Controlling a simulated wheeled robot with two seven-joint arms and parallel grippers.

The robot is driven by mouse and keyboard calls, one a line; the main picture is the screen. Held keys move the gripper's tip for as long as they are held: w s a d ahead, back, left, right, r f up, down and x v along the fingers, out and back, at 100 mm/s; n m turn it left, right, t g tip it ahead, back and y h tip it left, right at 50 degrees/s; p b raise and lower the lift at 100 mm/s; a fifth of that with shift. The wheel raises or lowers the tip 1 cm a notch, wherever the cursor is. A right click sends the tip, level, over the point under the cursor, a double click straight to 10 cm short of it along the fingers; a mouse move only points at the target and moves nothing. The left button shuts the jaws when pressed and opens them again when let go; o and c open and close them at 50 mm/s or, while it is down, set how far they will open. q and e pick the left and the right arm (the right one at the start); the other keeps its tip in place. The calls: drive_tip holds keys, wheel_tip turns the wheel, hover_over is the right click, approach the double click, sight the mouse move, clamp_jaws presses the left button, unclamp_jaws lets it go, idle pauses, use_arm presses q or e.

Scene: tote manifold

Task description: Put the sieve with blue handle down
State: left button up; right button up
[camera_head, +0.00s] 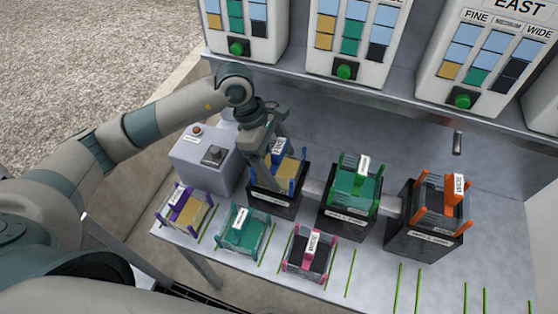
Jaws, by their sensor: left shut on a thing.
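The sieve with blue handle (290,167) has blue end posts, a tan mesh and a white label on its handle. It is at the leftmost black box (272,202), on or just above its top; I cannot tell whether it is fully seated. My left gripper (276,158) reaches down from above and is shut on the sieve with blue handle. The gripper and wrist hide part of the sieve. My right gripper is not in view.
A green sieve (353,190) sits in the middle black box, an orange-handled sieve (444,208) in the right one. Purple (184,210), teal (240,232) and pink (308,255) sieves lie along the front edge. A grey control box (205,160) stands left. Green-lined slots at front right are free.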

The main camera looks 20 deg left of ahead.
use_arm(q)
drive_tip(key=shift+f, duration=0.35)
drive_tip(key=shift+f, duration=0.15)
drive_tip(key=o, duration=1.2)
drive_tip(key=shift+c, duration=0.2)
drive_tip(key=shift+r, duration=0.25)
